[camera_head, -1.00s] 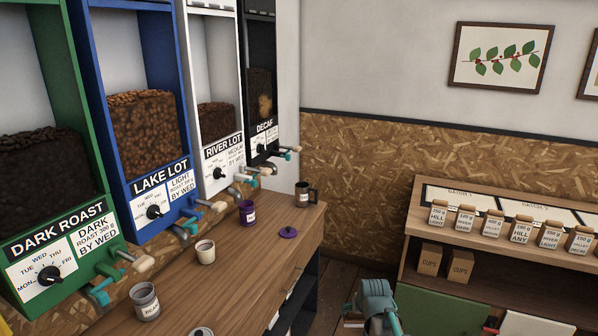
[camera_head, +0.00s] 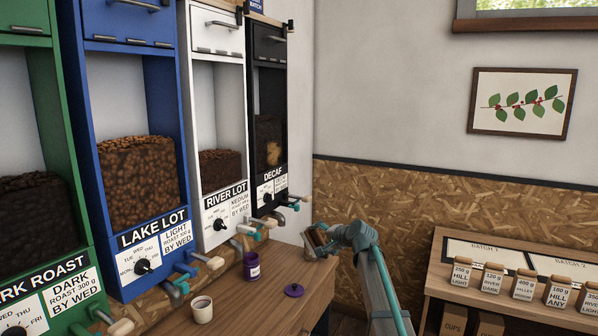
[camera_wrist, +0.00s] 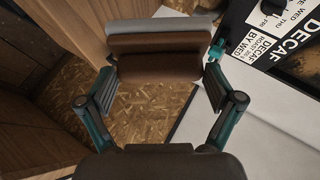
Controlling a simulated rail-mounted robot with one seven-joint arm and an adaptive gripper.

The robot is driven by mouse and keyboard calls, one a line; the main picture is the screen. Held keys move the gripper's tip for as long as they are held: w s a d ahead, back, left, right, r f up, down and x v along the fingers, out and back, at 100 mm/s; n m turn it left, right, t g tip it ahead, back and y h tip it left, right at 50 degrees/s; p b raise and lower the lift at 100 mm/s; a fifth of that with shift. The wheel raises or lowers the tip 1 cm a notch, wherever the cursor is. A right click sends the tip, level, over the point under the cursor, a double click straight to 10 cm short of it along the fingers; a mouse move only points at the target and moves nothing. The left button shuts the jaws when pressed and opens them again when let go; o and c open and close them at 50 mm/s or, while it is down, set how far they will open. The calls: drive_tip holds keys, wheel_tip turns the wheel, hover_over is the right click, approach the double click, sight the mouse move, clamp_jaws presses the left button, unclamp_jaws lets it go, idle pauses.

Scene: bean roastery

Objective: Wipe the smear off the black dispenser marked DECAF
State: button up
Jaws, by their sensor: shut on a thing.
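The black dispenser marked DECAF (camera_head: 270,110) stands at the far end of the row in the head view. A tan smear (camera_head: 273,153) shows on its dark window, above the label. My gripper (camera_head: 322,241) is in front of it, lower and to the right, apart from it. In the wrist view my gripper (camera_wrist: 158,88) is shut on a brown block with a grey pad (camera_wrist: 160,28) on its far side. The DECAF label (camera_wrist: 278,45) lies to the right there, tilted; the smear is mostly cut off at the frame's edge.
White (camera_head: 215,120), blue (camera_head: 135,70) and green dispensers stand left of the black one, with levers sticking out. A purple jar (camera_head: 252,267), a purple lid (camera_head: 294,290) and a pale cup (camera_head: 202,309) stand on the wooden counter. A jar shelf (camera_head: 520,255) is at right.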

drive_tip(key=w+a+r+m+t+y, duration=0.1)
drive_tip(key=w+a+r, duration=0.25)
drive_tip(key=r, duration=0.45)
drive_tip(key=w+a+r+m+t+y, duration=0.1)
drive_tip(key=w+a+r+t, duration=0.2)
drive_tip(key=r, duration=0.5)
drive_tip(key=w+a+r+m+y, duration=0.1)
drive_tip(key=w+a+r, duration=0.25)
drive_tip(key=r, duration=0.45)
drive_tip(key=shift+w+a+p, duration=0.15)
drive_tip(key=shift+w+a, duration=0.3)
drive_tip(key=shift+a, duration=0.3)
drive_tip(key=shift+w+a+p, duration=0.1)
drive_tip(key=shift+w+a, duration=0.35)
drive_tip(key=shift+a, duration=0.3)
drive_tip(key=shift+w+a+p, duration=0.15)
drive_tip(key=shift+w+a, duration=0.3)
drive_tip(key=shift+a, duration=0.3)
drive_tip(key=shift+w+a, duration=0.35)
drive_tip(key=shift+a, duration=0.5)
drive_tip(key=shift+w+d+b, duration=0.45)
drive_tip(key=shift+w+b, duration=0.05)
drive_tip(key=shift+w, duration=0.4)
drive_tip(key=shift+w+d+b, duration=0.4)
drive_tip(key=shift+w+b, duration=0.1)
drive_tip(key=shift+w, duration=0.35)
